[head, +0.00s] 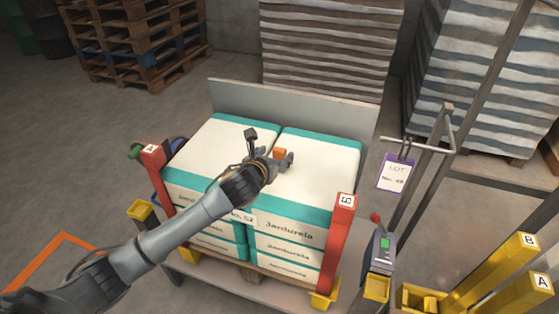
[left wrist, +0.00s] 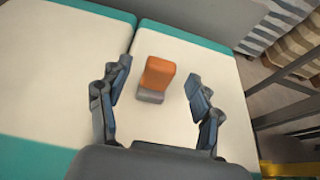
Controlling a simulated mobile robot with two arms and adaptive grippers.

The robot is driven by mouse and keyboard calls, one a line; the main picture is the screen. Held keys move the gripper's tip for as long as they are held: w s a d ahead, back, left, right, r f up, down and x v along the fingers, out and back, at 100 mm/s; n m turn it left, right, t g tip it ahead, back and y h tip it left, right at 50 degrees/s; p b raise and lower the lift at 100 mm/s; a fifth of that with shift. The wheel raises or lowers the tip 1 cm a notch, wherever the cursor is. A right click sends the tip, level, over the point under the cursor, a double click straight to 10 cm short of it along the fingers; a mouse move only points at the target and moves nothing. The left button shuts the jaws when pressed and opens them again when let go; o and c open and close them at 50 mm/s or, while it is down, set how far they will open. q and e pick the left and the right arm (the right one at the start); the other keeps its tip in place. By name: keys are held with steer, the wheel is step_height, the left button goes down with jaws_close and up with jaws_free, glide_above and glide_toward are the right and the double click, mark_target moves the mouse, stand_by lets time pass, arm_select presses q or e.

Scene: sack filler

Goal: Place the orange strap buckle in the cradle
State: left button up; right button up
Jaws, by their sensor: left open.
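The orange strap buckle (head: 280,154) is on top of the right-hand stack of white and teal sacks. In the left wrist view the orange block (left wrist: 158,74) has a grey part (left wrist: 150,96) at its near side. My left gripper (head: 276,160) is above the sacks at the buckle. Its two dark fingers are spread, one on each side of the buckle, with visible gaps, and hold nothing. Which thing is the cradle I cannot tell. My right gripper is not in view.
Red posts (head: 340,235) and (head: 158,180) stand at the stack's front corners. A grey panel (head: 300,106) stands behind it. A control box (head: 380,250), yellow posts (head: 512,262) and a yellow holder (head: 420,298) are at the right. A LOT tag (head: 394,173) hangs from a frame.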

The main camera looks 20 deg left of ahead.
mark_target(278, 152)
arm_select(q)
steer(key=x, duration=0.4)
steer(key=shift+d, duration=0.1)
steer(key=shift+c, duration=0.4)
jaws_close()
